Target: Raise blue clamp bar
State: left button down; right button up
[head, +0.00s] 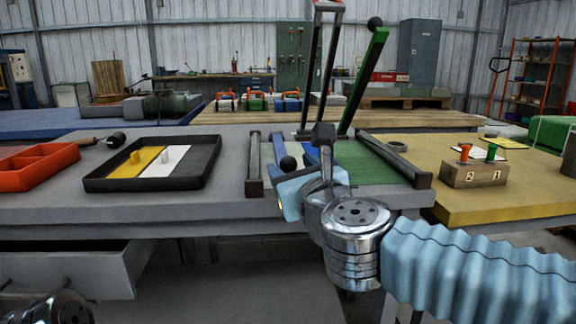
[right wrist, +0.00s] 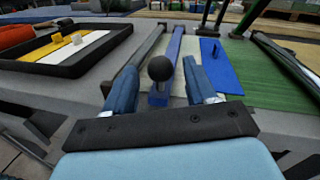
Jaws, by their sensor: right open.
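The blue clamp bar (right wrist: 172,62) lies low, pointing away from me across a pale strip on the bench. Its black ball knob (right wrist: 160,68) is at the near end; the knob also shows in the head view (head: 288,163). My right gripper (head: 291,182) is open, with one blue finger on each side of the knob. In the right wrist view the knob sits between the fingers, and I see a gap on both sides. In the head view the gripper and wrist hide part of the bar. My left gripper is out of view.
A green bar (head: 364,80) with a black knob stands raised at the right, beside another raised frame (head: 311,70). Dark rails (head: 253,165) flank the area. A black tray (head: 190,187) sits left, a numbered wooden block (head: 474,174) right. A blue plate (right wrist: 218,65) lies beside the bar.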

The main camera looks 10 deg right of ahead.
jog(key=shift+w+a, duration=0.15)
jog(key=shift+w, duration=0.6)
jog(key=shift+w+a, duration=0.1)
jog(key=shift+w, duration=0.65)
grip_shut()
